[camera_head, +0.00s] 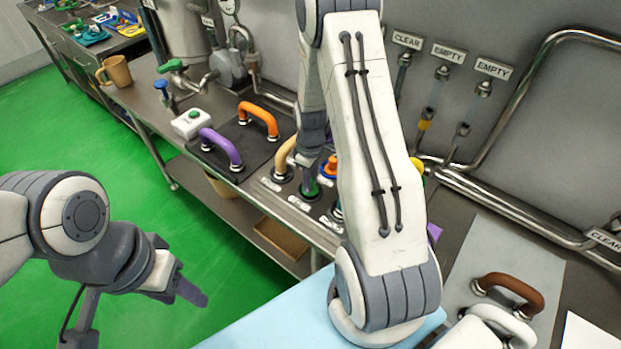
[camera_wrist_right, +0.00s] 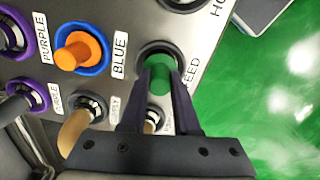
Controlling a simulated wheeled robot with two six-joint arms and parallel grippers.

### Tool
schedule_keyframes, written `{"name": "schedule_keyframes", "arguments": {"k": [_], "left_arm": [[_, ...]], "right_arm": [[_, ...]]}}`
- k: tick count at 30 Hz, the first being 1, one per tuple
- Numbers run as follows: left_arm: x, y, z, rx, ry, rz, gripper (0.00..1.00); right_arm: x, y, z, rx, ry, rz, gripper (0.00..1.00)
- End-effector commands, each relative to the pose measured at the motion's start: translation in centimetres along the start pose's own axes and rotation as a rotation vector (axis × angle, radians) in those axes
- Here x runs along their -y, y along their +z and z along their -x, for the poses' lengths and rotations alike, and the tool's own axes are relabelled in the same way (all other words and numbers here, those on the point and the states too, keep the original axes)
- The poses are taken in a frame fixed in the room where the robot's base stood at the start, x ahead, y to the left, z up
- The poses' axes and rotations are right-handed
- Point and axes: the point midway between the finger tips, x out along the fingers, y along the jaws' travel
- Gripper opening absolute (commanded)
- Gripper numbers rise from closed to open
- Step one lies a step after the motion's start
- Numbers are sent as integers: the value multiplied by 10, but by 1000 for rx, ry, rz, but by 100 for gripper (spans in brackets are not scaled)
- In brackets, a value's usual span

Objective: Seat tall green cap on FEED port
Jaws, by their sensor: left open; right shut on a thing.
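The tall green cap (camera_wrist_right: 160,76) is between the fingers of my right gripper (camera_wrist_right: 161,84) in the right wrist view. It stands at the dark round FEED port (camera_wrist_right: 145,50), next to the partly covered "FEED" label (camera_wrist_right: 190,72). Its lower end lies within the port ring in this view; I cannot tell whether it is fully seated. In the head view the right gripper (camera_head: 311,184) reaches down to the port panel, and a bit of green cap (camera_head: 324,180) shows beside it. My left gripper (camera_head: 183,284) is open and empty over the green floor.
An orange cap (camera_wrist_right: 77,51) in a blue ring sits beside the FEED port, by the "BLUE" label. Purple rings (camera_wrist_right: 28,96) and a tan curved handle (camera_wrist_right: 77,132) are close by. Orange (camera_head: 259,117) and purple (camera_head: 221,147) handles stand on the bench to the left.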

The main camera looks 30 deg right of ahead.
Motion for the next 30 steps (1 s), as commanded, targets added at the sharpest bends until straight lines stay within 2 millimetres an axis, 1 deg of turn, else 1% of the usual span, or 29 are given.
{"name": "schedule_keyframes", "arguments": {"k": [1, 3, 11, 12, 14, 15, 25, 28, 30], "left_arm": [[0, 0, -4, 0, 0, 0, 50], [0, 0, -5, 0, 0, -1, 50], [0, 0, -5, 0, 0, -1, 50], [0, 0, -5, 0, 0, -1, 50], [0, 0, -5, 0, 0, -1, 50], [0, 0, -5, 0, 0, -1, 50], [0, 0, -6, 0, 0, -1, 50], [1, 0, -8, 0, 0, -1, 50], [1, 1, -10, 0, 0, -1, 50]], "right_arm": [[0, 0, -5, 0, 0, 0, 0], [0, 0, -7, -1, 1, 0, 0], [0, 0, -7, 0, 0, 0, 0], [0, 0, -7, 0, 0, 0, 33], [0, 0, -7, 0, 0, 0, 56], [0, 0, -7, 0, 0, 0, 65], [0, 0, -5, 0, 0, 0, 65], [-1, -1, 3, -2, 2, 0, 65], [-1, -1, 13, -3, 3, 0, 65]]}}
